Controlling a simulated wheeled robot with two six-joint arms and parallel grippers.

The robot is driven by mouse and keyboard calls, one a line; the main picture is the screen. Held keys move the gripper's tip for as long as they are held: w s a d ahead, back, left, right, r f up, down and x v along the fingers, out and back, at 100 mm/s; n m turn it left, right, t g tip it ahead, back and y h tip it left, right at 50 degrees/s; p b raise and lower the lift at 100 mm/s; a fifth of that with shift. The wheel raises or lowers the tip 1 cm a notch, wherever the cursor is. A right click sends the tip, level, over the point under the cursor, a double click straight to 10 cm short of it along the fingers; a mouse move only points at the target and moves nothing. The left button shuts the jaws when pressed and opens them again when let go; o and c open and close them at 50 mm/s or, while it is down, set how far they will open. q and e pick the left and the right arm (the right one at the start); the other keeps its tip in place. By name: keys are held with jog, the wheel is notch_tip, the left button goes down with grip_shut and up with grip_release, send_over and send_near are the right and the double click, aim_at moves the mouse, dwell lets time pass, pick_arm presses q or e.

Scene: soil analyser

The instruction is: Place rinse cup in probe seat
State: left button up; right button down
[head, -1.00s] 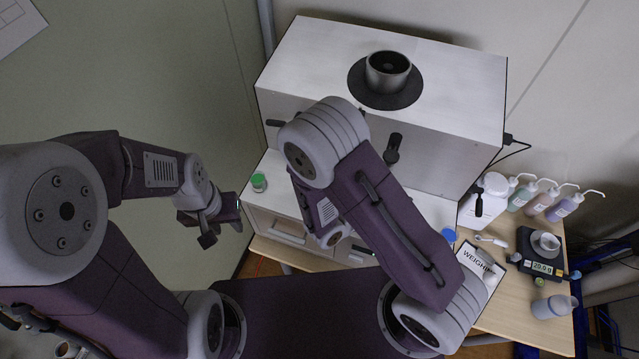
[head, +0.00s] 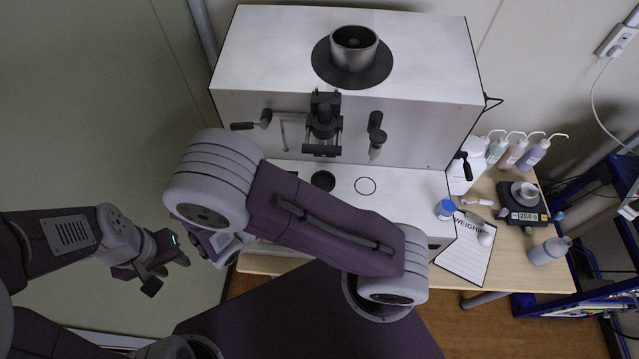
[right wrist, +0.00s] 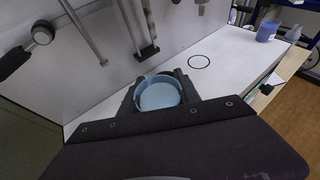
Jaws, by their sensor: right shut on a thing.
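My right gripper (right wrist: 160,90) is shut on a light blue round cup (right wrist: 157,97), seen from above between dark fingers in the right wrist view. In the head view my right arm hides that cup. The white analyser (head: 270,120) has a low front ledge. On the ledge are a black round disc (head: 323,181) and a thin black ring outline (head: 365,186); I cannot tell which is the probe seat. The ring (right wrist: 199,61) lies right of and beyond the cup in the right wrist view. My left gripper (head: 167,270) is open and empty, left of the analyser.
A black clamp (head: 323,125) and levers stick out of the analyser's front above the ledge. A metal cup (head: 354,48) stands on its top.

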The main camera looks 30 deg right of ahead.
jog(key=shift+d, duration=0.1)
jog(key=p, duration=0.3)
send_over(329, 174)
jog(key=s+a, duration=0.2)
jog(key=a, duration=0.1)
jog(key=f, duration=0.5)
jog(key=shift+w+f, duration=0.2)
jog(key=shift+w+d+f, duration=0.25)
jog(key=shift+d+f, duration=0.05)
jog(key=shift+d, duration=0.25)
jog(key=shift+w+d+f+p, duration=0.3)
jog(key=shift+w+d+f, duration=0.05)
jog(key=shift+d+f, duration=0.2)
jog(key=shift+w+d+f+p, duration=0.25)
jog(key=shift+w+d+f, duration=0.05)
jog(key=shift+d+f, duration=0.2)
jog(key=shift+a, duration=0.1)
jog(key=shift+s, duration=0.1)
